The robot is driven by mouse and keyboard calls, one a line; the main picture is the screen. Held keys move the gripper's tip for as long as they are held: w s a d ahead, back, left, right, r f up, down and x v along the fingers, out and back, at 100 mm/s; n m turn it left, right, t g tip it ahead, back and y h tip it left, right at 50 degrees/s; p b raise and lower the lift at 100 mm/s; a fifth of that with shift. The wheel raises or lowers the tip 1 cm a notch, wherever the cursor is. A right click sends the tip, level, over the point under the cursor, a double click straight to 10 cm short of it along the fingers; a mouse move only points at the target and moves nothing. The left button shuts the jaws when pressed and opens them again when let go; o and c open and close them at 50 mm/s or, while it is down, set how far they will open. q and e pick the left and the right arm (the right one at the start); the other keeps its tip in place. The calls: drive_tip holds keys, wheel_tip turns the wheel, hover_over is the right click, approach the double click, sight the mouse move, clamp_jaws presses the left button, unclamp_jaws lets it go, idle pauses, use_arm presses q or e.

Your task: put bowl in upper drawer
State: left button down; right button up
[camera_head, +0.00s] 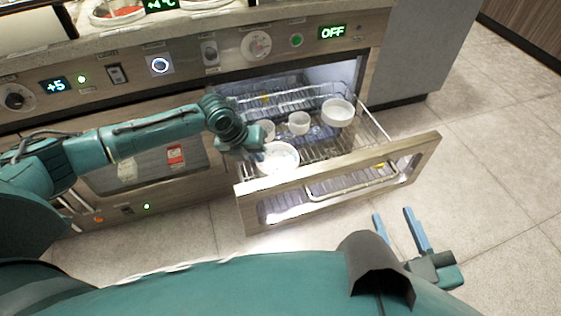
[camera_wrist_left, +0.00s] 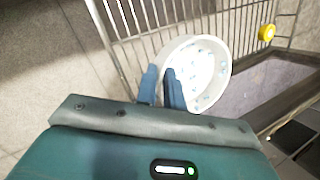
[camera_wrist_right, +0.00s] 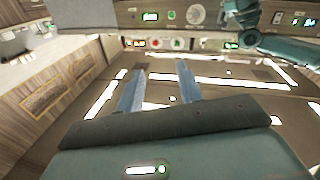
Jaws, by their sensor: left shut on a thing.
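A white bowl (camera_head: 281,157) is at the left front of the pulled-out upper drawer (camera_head: 340,172), over or in its wire basket. My left gripper (camera_head: 258,146) is shut on the bowl's rim; the left wrist view shows its blue fingers (camera_wrist_left: 163,84) at the near wall of the bowl (camera_wrist_left: 208,65). I cannot tell whether the bowl's base touches the basket wires. My right gripper (camera_head: 393,211) is open and empty, out in front of the drawer near my body. Its spread fingers also show in the right wrist view (camera_wrist_right: 160,78).
A larger white bowl (camera_head: 338,112) and a small one (camera_head: 298,123) stand further back in the drawer. Another small pale container (camera_head: 266,129) is partly hidden by my left gripper. The counter (camera_head: 190,28) with sauce wells is above. Floor at the right is clear.

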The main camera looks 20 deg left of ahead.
use_arm(q)
wheel_tip(320, 180, down, 7)
drive_tip(key=shift+f+b, duration=0.1)
drive_tip(key=shift+b, duration=1.1)
drive_tip(key=shift+f, duration=0.3)
drive_tip(key=shift+r, duration=0.1)
use_arm(e)
drive_tip(key=shift+a+t+y, duration=0.5)
drive_tip(key=shift+y, duration=0.1)
use_arm(q)
drive_tip(key=c, duration=1.5)
unclamp_jaws()
